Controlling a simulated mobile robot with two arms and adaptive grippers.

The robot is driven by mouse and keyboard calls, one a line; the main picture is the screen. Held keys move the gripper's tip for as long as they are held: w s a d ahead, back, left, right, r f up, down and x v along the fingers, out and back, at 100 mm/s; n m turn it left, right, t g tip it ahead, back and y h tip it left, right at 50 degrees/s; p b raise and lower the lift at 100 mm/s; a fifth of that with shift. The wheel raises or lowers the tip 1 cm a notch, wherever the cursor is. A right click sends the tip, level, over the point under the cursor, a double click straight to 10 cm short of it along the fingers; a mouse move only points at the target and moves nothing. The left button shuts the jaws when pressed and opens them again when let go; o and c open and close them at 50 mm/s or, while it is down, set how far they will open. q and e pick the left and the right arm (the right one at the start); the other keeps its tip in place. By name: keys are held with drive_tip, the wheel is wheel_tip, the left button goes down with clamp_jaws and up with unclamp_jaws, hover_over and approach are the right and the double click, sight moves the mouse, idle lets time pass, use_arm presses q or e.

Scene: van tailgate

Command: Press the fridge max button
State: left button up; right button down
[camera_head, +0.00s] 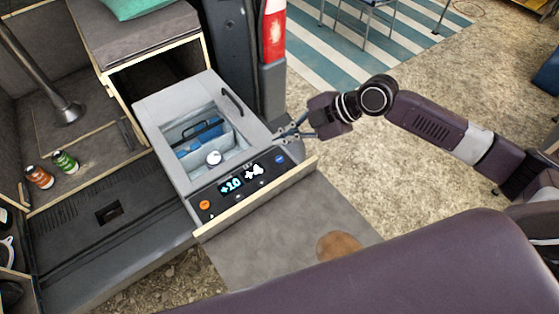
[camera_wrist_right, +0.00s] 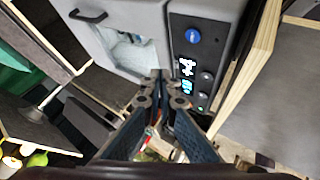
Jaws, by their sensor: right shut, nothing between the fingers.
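The grey fridge (camera_head: 150,118) stands on a slide-out at the van's rear, with its top open on a lit white compartment. Its dark control panel (camera_head: 218,200) has a blue button (camera_head: 279,159) at the right end, an orange button (camera_head: 204,205) at the left end and lit displays between. The labels are too small to read. My right gripper (camera_head: 280,135) is shut and empty, close to the fridge's right corner near the blue button. In the wrist view its tips (camera_wrist_right: 162,84) are beside the panel's edge, apart from the blue button (camera_wrist_right: 193,35). My left gripper is out of view.
A wooden strip (camera_head: 255,200) runs along the slide-out's front edge, before the panel. An orange can (camera_head: 39,177) and a green can (camera_head: 65,162) stand at left. The van's tail light (camera_head: 273,32) and rear pillar rise behind the gripper. Open gravel lies to the right.

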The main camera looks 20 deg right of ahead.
sight(282, 160)
drive_tip(key=shift+f+b, duration=1.95)
drive_tip(key=shift+f, duration=1.2)
drive_tip(key=shift+f+b, duration=0.35)
drive_tip(key=shift+f, duration=0.05)
